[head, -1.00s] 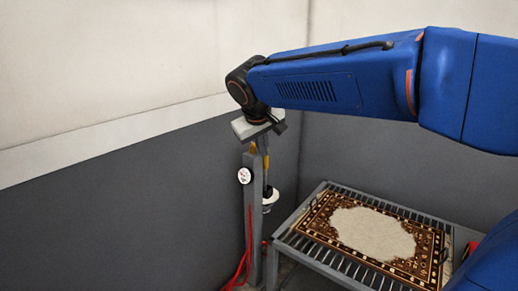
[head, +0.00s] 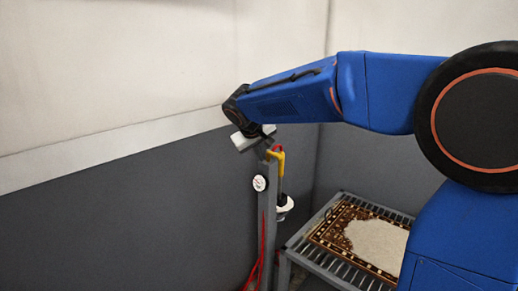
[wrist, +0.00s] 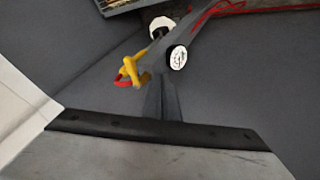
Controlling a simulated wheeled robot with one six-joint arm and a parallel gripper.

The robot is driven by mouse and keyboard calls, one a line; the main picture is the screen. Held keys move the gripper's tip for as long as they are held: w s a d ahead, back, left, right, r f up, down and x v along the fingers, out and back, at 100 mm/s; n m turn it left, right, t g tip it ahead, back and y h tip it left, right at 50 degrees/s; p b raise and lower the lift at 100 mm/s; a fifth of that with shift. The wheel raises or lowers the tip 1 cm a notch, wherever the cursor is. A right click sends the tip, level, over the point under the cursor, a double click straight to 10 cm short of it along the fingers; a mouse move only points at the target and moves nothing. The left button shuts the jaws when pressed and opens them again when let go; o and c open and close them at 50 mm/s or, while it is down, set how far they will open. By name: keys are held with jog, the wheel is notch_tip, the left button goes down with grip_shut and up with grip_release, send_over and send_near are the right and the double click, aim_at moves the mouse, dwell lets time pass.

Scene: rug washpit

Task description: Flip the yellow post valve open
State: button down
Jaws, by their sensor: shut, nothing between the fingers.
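The yellow valve (head: 281,163) sits at the top of a grey post (head: 267,205), with a red part beside it. In the wrist view the yellow valve (wrist: 131,70) shows a bent handle and a red ring at its lower left. My gripper (head: 267,153) is shut and empty, pointing down close to the post top, just left of the yellow handle. In the wrist view its fingers (wrist: 162,92) lie right of the valve. I cannot tell whether they touch the post, or whether the valve is open.
A round white gauge (head: 260,183) is on the post, and a white-and-black fitting (head: 284,207) hangs beside it. Red hose (head: 254,274) runs down by the post. A slatted rack (head: 309,256) with a patterned rug (head: 375,240) stands right. Grey-and-white walls close in behind.

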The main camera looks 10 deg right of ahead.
aim_at(277, 157)
jog(key=shift+w+d+f, duration=0.25)
jog(key=shift+w+d, duration=0.2)
jog(key=shift+d, duration=0.3)
jog(key=shift+w+d+f, duration=0.3)
jog(key=shift+w+d, duration=0.1)
jog(key=shift+d, duration=0.3)
jog(key=shift+w+d+f, duration=0.25)
jog(key=shift+w+d, duration=0.2)
jog(key=shift+d, duration=0.3)
jog(key=shift+d, duration=1.15)
jog(key=shift+a, duration=0.3)
